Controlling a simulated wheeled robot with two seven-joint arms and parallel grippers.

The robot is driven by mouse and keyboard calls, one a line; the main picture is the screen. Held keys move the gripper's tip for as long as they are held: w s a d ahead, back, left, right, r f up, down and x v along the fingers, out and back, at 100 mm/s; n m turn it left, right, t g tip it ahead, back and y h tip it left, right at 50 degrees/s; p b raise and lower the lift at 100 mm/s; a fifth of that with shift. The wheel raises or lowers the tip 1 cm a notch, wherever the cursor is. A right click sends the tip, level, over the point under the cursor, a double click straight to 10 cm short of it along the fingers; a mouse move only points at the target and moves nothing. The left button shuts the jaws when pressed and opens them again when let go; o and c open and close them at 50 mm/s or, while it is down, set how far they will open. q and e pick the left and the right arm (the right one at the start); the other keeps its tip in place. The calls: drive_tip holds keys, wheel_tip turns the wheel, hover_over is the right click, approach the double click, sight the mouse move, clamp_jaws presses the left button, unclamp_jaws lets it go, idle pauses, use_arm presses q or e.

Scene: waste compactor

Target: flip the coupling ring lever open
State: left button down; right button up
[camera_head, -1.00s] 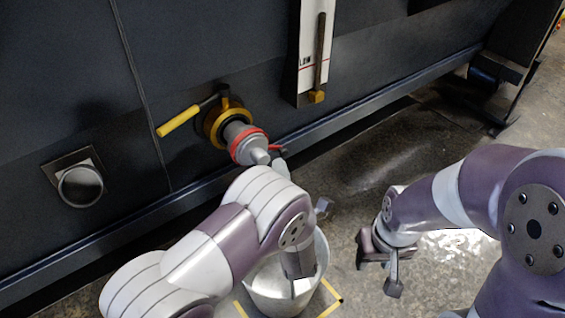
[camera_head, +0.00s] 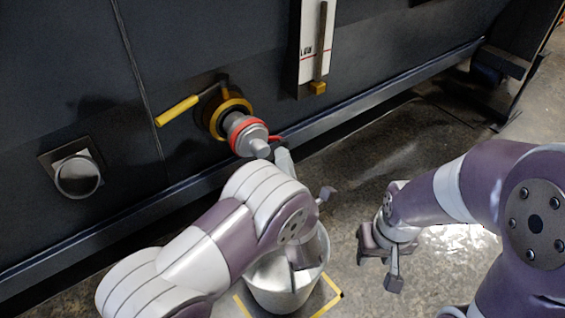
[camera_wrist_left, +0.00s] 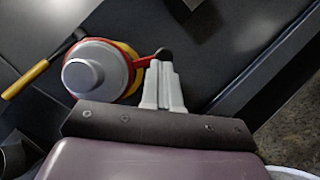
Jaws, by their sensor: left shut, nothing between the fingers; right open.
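The coupling is a grey capped fitting (camera_head: 249,138) with a red ring (camera_head: 238,127), on a yellow flange of the dark wall. The red coupling ring lever (camera_head: 275,139) sticks out from the ring's right side. In the left wrist view the lever (camera_wrist_left: 147,62) runs to a dark tip beside my fingertips. My left gripper (camera_head: 283,152) is shut and empty, with its fingertips right at the lever's outer end. In the left wrist view my left gripper (camera_wrist_left: 160,68) seems close to or touching the lever; I cannot tell which. My right gripper (camera_head: 377,268) is open and empty, well to the right.
A yellow-handled valve lever (camera_head: 177,110) sits up and left of the coupling. A round pipe stub (camera_head: 78,177) is on the wall at left. A grey bucket (camera_head: 282,290) stands on the floor below my left arm. Floor to the right is mostly clear.

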use_arm(q)
drive_tip(key=n+b, duration=0.1)
drive_tip(key=d+r+n+y+b, duration=0.1)
drive_tip(key=b, duration=0.1)
drive_tip(key=shift+w+r+n, duration=0.1)
drive_tip(key=shift+w+n, duration=0.3)
wheel_tip(320, 180, up, 6)
drive_tip(key=d+b, duration=0.1)
drive_tip(key=b, duration=0.1)
drive_tip(key=shift+w+r, duration=0.2)
drive_tip(key=shift+w, duration=0.1)
drive_tip(key=shift+r+t, duration=0.1)
drive_tip(key=shift+t, duration=0.2)
idle(0.4)
